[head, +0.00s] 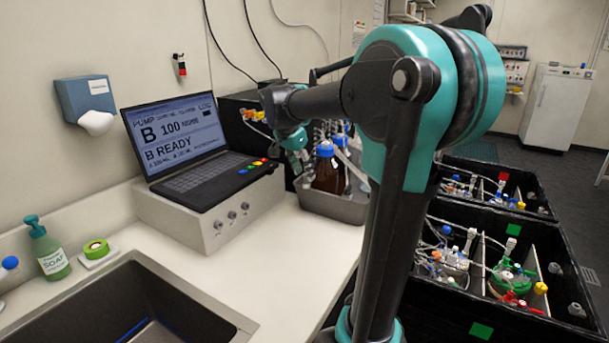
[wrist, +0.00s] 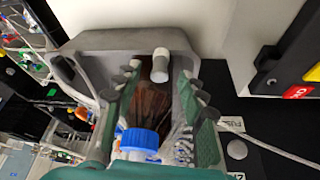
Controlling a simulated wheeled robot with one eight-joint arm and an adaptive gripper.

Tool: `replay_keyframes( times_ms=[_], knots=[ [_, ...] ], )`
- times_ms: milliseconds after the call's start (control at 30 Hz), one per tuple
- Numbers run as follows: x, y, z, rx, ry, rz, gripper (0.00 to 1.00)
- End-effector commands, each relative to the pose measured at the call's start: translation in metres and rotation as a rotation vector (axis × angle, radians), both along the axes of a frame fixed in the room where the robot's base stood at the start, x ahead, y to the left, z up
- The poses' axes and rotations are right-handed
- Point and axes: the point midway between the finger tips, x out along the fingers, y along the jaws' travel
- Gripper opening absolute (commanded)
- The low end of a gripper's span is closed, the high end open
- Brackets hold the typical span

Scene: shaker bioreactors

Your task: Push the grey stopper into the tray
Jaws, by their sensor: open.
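The grey tray (head: 333,207) stands at the back end of the counter with brown blue-capped bottles (head: 327,168) in it. In the wrist view the tray's rim (wrist: 105,40) shows around a brown bottle with a blue cap (wrist: 140,142). A pale grey cylinder, apparently the stopper (wrist: 160,66), shows at the tray's edge, between and just beyond my fingertips. I cannot tell whether it touches the rim. I do not make it out in the head view. My gripper (wrist: 160,82) is open and empty above the tray; it also shows in the head view (head: 297,160).
A laptop on a white pump box (head: 215,215) stands left of the tray. A dark unit (head: 240,110) with tubes is behind. Tubing hangs by the bottles. Black crates (head: 470,240) are at right. The counter (head: 290,245) in front of the tray is clear.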

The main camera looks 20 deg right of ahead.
Motion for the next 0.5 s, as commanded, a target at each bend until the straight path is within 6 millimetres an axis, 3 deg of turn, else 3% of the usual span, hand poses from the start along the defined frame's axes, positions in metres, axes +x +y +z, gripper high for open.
replay_keyframes(
  times_ms=[300, 500],
  knots=[
    [-0.012, 0.022, 0.06, 0.0, 0.0, 0.001, 0.41],
    [-0.017, 0.03, 0.085, -0.001, 0.0, 0.0, 0.41]
  ],
)
